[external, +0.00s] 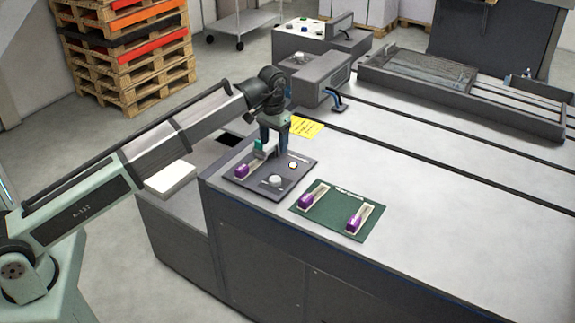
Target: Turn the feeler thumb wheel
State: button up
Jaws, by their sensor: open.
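A dark control panel (252,184) lies on the near left corner of the grey machine top. It bears a round whitish knob (276,181), a smaller pale round knob (293,165) and a purple-handled slider (241,170). I cannot tell from this view which part is the feeler thumb wheel. My gripper (267,154) points down over the back of this panel, behind the whitish knob and left of the smaller one. It is open. The fingertips are small here, and I cannot tell whether they touch anything; they hide part of the panel.
A green panel (338,222) with two purple-handled sliders (313,196) (355,218) lies to the right. A yellow note (306,127) and a grey block with a blue-black handle (338,101) are behind my gripper.

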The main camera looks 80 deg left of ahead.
aim_at(275, 179)
jog(key=shift+w, duration=0.1)
notch_tip(275, 179, down, 14)
jog(key=n, duration=0.4)
jog(key=shift+n, duration=0.3)
dwell(0.4)
jog(key=c, duration=1.1)
jog(key=shift+o, duration=0.2)
jog(key=shift+r, duration=0.1)
